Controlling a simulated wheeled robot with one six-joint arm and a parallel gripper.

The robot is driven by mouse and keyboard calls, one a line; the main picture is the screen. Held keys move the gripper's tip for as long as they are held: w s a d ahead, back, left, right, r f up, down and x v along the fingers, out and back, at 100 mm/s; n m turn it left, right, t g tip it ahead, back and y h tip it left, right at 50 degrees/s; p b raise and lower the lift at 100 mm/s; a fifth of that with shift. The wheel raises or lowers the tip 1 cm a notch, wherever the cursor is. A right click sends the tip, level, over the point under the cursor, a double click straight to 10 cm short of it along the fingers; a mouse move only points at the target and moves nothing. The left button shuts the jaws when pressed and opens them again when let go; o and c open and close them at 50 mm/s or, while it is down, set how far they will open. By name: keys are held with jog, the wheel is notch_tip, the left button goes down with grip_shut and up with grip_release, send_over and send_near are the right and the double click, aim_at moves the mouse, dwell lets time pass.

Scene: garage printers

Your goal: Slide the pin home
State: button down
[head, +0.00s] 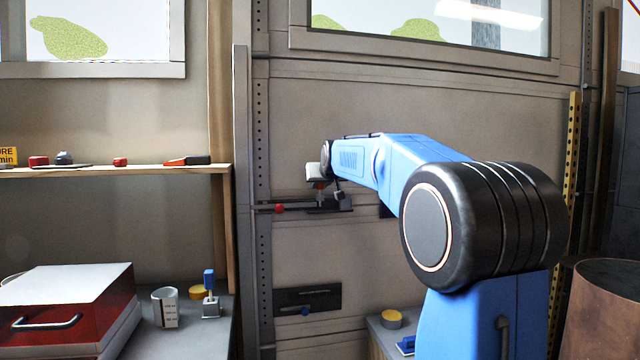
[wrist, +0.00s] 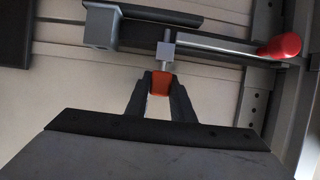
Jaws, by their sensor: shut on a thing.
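A latch is fixed on the wall, with a black plate (head: 325,208) and a grey bar that ends in a red ball (head: 279,208). In the wrist view, the bar (wrist: 225,47) runs right to the red ball (wrist: 281,47). A grey block (wrist: 101,27) stands at the left of the plate. A small grey post (wrist: 167,50) joins the bar and carries an orange-red grip (wrist: 161,80). My gripper (wrist: 161,90) is shut on this grip; it also shows in the head view (head: 320,182). I cannot tell which part is the pin or whether the bar enters the block.
A second dark plate with a blue knob (head: 308,298) is on the wall below. A shelf (head: 120,171) with small items is at left. A red toolbox (head: 65,305) and a cup (head: 166,307) stand on the lower left bench. A brown barrel (head: 605,310) is at right.

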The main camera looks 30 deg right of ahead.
jog(key=shift+f, duration=0.4)
jog(key=c, duration=1.5)
grip_release()
jog(key=shift+o, duration=0.2)
jog(key=v, duration=1.7)
jog(key=shift+s, duration=0.15)
jog(key=shift+r, duration=0.1)
jog(key=s+a+f+n+g+y, duration=0.1)
jog(key=s+a+f, duration=0.5)
jog(key=s+f, duration=0.6)
jog(key=s+a+f+n+g+y, duration=0.1)
jog(key=s+a+f+g, duration=0.3)
jog(key=s+f, duration=0.8)
jog(key=s+a+f+n+g+y, duration=0.1)
jog(key=s+a+f+g, duration=0.2)
jog(key=s+a+f, duration=0.4)
jog(key=s+f, duration=0.6)
jog(key=f, duration=0.4)
jog(key=shift+a+f+y, duration=0.4)
